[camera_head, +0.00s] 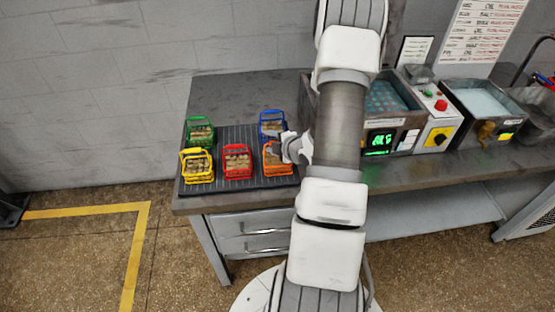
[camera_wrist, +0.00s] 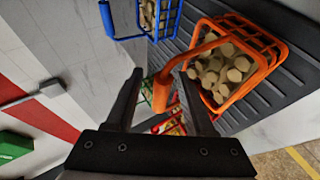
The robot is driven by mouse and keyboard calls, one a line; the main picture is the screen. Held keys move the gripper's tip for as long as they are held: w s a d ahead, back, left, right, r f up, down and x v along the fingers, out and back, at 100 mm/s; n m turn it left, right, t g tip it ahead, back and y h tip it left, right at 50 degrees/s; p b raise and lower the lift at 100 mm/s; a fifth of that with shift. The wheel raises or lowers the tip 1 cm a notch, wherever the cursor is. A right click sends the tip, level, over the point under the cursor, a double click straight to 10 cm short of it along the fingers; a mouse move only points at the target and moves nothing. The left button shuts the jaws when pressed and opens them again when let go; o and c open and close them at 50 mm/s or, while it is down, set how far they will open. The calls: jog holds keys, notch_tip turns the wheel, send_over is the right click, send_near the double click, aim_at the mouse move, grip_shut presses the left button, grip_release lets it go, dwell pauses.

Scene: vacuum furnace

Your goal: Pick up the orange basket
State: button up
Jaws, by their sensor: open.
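The orange basket (camera_head: 274,166) stands at the right front of the ribbed dark mat, partly hidden behind my gripper (camera_head: 285,149). In the wrist view the orange basket (camera_wrist: 262,58) is at the upper right, filled with tan round pieces. Its orange handle (camera_wrist: 187,57) reaches left, and its end shows in the gap between the two fingers of my gripper (camera_wrist: 158,72). My gripper is open. I cannot tell whether either finger touches the handle.
Blue (camera_head: 271,125), red (camera_head: 237,162), yellow (camera_head: 197,166) and green (camera_head: 200,132) baskets share the mat (camera_head: 236,136). The blue one is close behind the orange one. A green-display device (camera_head: 380,142) and other equipment stand to the right. The back left tabletop is clear.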

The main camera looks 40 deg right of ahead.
jog(key=shift+w+f, duration=0.15)
jog(key=shift+w, duration=0.05)
grip_shut()
dwell(1.3)
